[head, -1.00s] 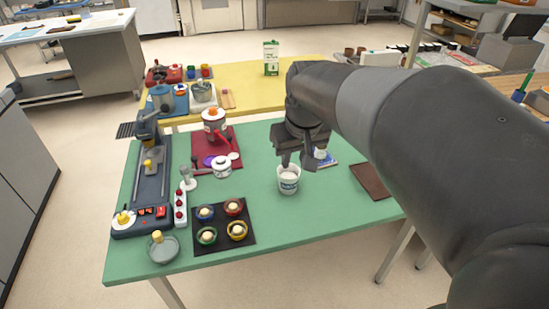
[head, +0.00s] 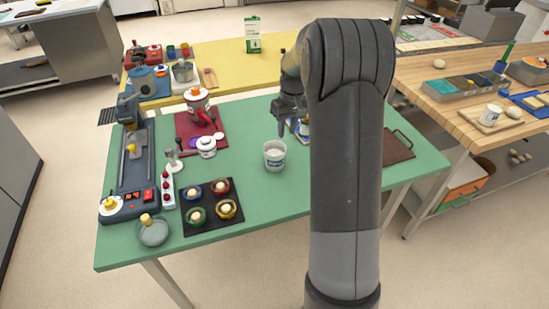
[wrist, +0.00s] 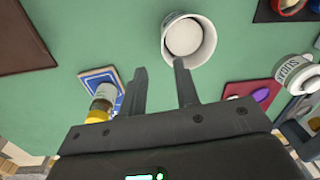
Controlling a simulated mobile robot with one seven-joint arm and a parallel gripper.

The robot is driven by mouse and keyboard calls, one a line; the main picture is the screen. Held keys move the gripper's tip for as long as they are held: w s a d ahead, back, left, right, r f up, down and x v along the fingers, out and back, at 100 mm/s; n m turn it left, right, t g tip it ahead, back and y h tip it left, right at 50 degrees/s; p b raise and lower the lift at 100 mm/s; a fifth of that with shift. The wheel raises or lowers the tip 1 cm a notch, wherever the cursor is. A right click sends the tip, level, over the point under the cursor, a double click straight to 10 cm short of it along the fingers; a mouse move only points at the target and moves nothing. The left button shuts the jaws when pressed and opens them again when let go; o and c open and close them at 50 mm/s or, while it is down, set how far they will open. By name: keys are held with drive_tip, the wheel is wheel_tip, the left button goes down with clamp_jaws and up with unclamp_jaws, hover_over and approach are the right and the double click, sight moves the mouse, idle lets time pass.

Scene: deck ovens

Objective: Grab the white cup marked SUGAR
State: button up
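A white cup (head: 275,158) with blue markings and pale contents stands upright on the green table; its lettering is too small to read. It shows from above in the wrist view (wrist: 205,50). My gripper (head: 292,130) is just behind and right of the green table's cup in the head view. In the wrist view my gripper (wrist: 160,68) is open and empty, its right fingertip close to the cup's rim; contact is unclear.
A dark mat with several small bowls (head: 211,208), a lidded white pot (head: 206,146) and a brown tray (head: 398,146) surround the cup at a distance.

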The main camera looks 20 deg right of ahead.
sight(283, 154)
drive_tip(key=f, duration=0.5)
drive_tip(key=shift+a+f, duration=0.25)
drive_tip(key=shift+s+a+f, duration=0.1)
drive_tip(key=shift+a+f, duration=0.05)
drive_tip(key=shift+f, duration=0.7)
drive_tip(key=shift+s+a+f, duration=0.1)
drive_tip(key=shift+a+f, duration=0.1)
drive_tip(key=shift+f, duration=0.65)
drive_tip(key=shift+a+f, duration=0.15)
drive_tip(key=shift+f, duration=0.7)
drive_tip(key=shift+c, duration=0.6)
clamp_jaws()
